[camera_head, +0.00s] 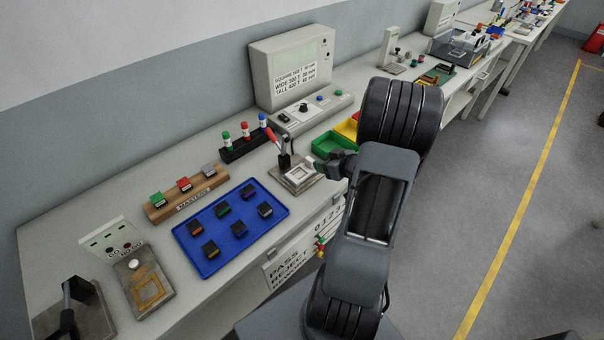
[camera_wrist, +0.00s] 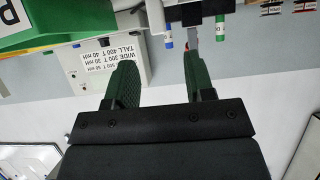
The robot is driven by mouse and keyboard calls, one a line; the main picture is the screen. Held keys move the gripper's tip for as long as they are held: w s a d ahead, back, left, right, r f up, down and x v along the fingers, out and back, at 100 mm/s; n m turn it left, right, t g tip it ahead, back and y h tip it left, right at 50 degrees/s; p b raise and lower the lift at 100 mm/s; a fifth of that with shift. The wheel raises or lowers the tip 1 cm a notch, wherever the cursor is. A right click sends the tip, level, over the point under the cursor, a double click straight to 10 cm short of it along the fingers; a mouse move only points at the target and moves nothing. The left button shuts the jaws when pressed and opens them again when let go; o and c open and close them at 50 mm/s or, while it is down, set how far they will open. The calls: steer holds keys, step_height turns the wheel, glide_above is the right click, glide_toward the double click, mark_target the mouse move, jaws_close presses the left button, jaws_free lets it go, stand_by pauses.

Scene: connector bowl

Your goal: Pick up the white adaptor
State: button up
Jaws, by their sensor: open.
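A white square piece (camera_head: 299,174) sits on a metal fixture (camera_head: 288,188) with a red-handled lever in the head view. It may be the white adaptor, but it is too small to be sure. My gripper (camera_head: 322,166) is just right of this fixture, above the bench. In the wrist view my gripper (camera_wrist: 159,72) shows two green fingers spread apart, with nothing between them. I cannot clearly make out the adaptor in the wrist view.
A blue tray (camera_head: 184,230) of several dark connectors lies left of the fixture. A wooden masters block (camera_head: 159,212) and a rack of bottles (camera_head: 231,156) stand behind. A grey machine (camera_head: 263,73) and green bin (camera_head: 319,150) stand near my arm.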

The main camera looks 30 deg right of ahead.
mark_target(310, 159)
steer(key=shift+p+x, duration=0.3)
steer(key=shift+x, duration=3.8)
steer(key=shift+s, duration=0.1)
jaws_close()
